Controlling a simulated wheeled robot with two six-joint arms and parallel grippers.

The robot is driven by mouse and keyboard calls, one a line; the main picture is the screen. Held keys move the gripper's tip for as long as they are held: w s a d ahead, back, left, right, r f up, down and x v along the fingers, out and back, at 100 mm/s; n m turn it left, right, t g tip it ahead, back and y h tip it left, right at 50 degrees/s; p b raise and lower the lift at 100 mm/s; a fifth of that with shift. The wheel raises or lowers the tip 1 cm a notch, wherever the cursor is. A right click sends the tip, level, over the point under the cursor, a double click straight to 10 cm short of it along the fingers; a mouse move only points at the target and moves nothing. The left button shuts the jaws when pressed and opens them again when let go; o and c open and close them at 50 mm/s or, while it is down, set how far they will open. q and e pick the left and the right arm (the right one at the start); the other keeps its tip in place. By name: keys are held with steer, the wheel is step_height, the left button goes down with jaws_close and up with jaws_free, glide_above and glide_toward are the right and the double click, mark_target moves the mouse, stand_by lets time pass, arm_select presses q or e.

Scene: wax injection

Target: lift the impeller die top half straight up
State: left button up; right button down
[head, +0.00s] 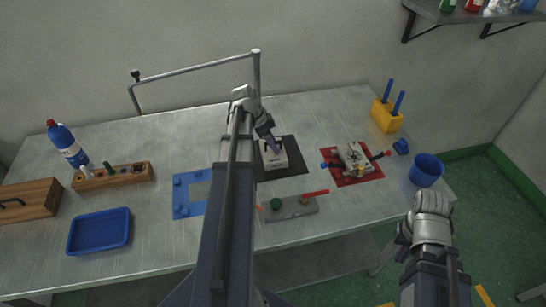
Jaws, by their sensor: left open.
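A light grey die block (273,160) sits on a black mat in the middle of the table. My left gripper (271,146) points down at its top, open, with its fingers small and partly hidden, so I cannot tell whether they touch it. Another pale die block (352,155) with red and blue handles or pins lies on a red mat to the right. I cannot tell from the picture which block is the impeller die. My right gripper (433,204) is in front of the table's right end, and its fingers cannot be made out.
A blue mat frame (180,210) and a grey fixture with coloured knobs (291,207) lie near the front. A blue cup (426,170) and yellow holder (386,117) stand at the right. A blue tray (99,232), wooden rack (113,177) and bottle (67,144) are at left. A bent rail stands behind.

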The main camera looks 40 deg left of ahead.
arm_select(q)
steer(key=shift+c, duration=0.2)
jaws_close()
stand_by(1.1)
